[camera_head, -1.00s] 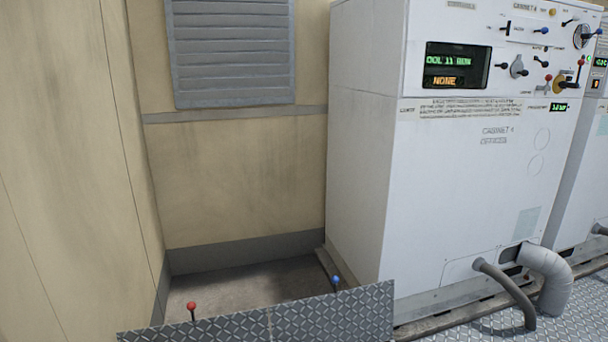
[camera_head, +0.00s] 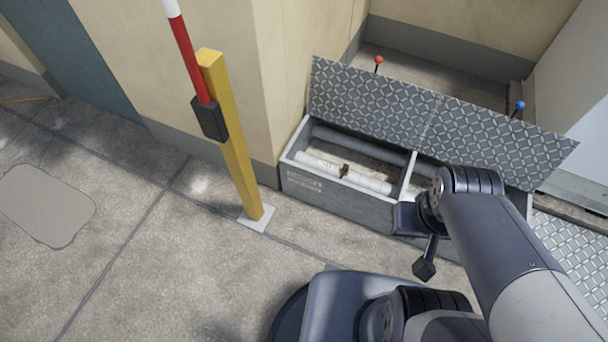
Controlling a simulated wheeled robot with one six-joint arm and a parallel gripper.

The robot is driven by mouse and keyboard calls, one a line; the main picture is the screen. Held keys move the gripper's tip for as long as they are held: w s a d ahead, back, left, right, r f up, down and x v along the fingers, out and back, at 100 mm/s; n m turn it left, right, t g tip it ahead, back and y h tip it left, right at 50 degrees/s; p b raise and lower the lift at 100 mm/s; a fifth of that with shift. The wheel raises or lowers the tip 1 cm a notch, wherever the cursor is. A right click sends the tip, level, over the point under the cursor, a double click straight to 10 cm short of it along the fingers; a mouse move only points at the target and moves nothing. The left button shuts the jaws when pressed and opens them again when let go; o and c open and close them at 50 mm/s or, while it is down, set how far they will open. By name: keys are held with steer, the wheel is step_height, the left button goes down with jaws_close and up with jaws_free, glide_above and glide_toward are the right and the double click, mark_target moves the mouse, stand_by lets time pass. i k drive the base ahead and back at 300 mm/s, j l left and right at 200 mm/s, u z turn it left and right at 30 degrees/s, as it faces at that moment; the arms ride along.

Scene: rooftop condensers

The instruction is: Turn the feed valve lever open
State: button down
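An open floor box (camera_head: 305,183) with a raised tread-plate lid (camera_head: 400,105) stands against the wall. Inside its left compartment lies a pale pipe (camera_head: 372,182) with marking and a small dark brass-like fitting (camera_head: 345,170) on it. I cannot tell whether this fitting is the feed valve lever. A red-knobbed lever (camera_head: 379,64) and a blue-knobbed lever (camera_head: 519,106) show behind the lid. My arm covers part of the box's right compartment. A dark end piece, seemingly my gripper (camera_head: 425,268), hangs in front of the box, apart from the pipe; its fingers cannot be made out.
A yellow post (camera_head: 235,140) with a red-and-white barrier pole (camera_head: 185,50) stands left of the box. A flat cover (camera_head: 45,205) lies in the paving at far left. A white cabinet (camera_head: 585,120) is at the right edge. Paving before the box is open.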

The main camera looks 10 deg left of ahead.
mark_target(345, 169)
steer(key=u, duration=0.35)
steer(key=i+j+z, duration=0.2)
steer(key=i+z, duration=0.15)
steer(key=i+j+z, duration=0.4)
steer(key=i+l, duration=0.05)
